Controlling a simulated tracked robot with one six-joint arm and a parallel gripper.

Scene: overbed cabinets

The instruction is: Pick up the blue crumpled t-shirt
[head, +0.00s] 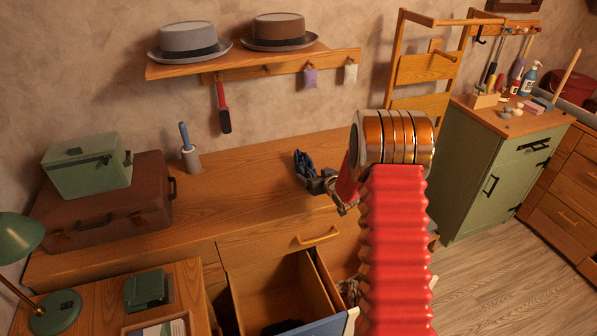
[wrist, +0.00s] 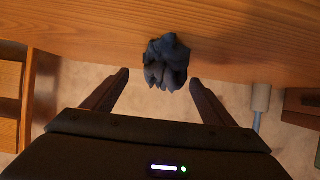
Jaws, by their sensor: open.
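The blue crumpled t-shirt (wrist: 166,62) is a dark blue bunched lump on the wooden dresser top (head: 240,190). In the wrist view it sits at upper centre, between and slightly beyond my gripper's fingertips (wrist: 159,76). In the head view the t-shirt (head: 303,162) shows near the middle of the dresser, just left of my gripper (head: 318,183). The gripper is open and its fingers stand apart on either side of the t-shirt. Contact cannot be made out. My red arm hides part of the dresser's right end.
A brush in a grey holder (head: 190,157), a brown suitcase (head: 110,205) and a green case (head: 87,168) stand left on the dresser. An open drawer (head: 280,290) juts out below. A shelf with hats (head: 190,40) is above. The dresser top between holder and t-shirt is clear.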

